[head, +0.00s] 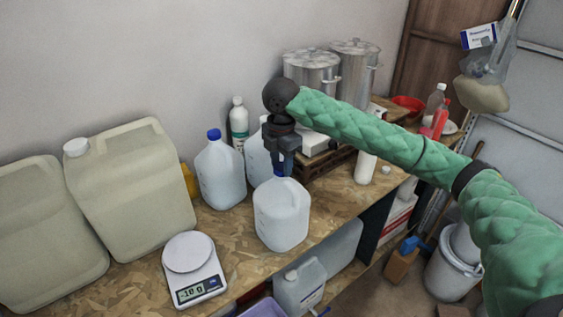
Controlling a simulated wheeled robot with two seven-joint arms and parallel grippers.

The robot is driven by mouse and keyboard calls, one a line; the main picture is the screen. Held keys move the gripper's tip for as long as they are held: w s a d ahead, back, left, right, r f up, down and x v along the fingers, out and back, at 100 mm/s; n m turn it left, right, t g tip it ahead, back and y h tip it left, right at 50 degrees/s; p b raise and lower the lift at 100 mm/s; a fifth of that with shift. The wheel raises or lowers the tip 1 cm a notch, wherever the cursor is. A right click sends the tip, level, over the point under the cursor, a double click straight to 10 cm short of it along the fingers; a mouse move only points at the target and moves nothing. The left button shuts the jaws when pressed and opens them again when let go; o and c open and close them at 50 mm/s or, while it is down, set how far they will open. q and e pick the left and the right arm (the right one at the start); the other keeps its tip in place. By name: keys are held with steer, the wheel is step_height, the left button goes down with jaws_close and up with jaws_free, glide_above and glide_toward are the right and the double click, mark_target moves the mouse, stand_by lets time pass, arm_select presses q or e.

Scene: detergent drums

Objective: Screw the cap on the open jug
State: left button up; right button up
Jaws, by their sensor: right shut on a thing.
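The translucent white jug (281,218) stands upright near the front edge of the wooden worktop in the head view. My right gripper (284,170) points down over its neck, with the arm coming in from the right. It is shut on a blue cap, which the fingers mostly hide. The cap is at the jug's mouth; I cannot tell whether it is seated on the thread. My left gripper is not in view.
A blue-capped jug (220,175) and a partly hidden jug (257,160) stand close behind. Left are a scale (194,268) and large beige canisters (135,190). A white bottle (365,166) stands right, metal pots (312,70) behind. Bare worktop (232,232) shows left of the jug.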

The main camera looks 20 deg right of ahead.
steer(key=m, duration=0.4)
steer(key=shift+f+m, duration=0.15)
steer(key=shift+m, duration=0.15)
steer(key=shift+m, duration=0.3)
steer(key=m, duration=0.3)
steer(key=shift+m, duration=0.3)
steer(key=o, duration=1.5)
steer(key=shift+r, duration=0.2)
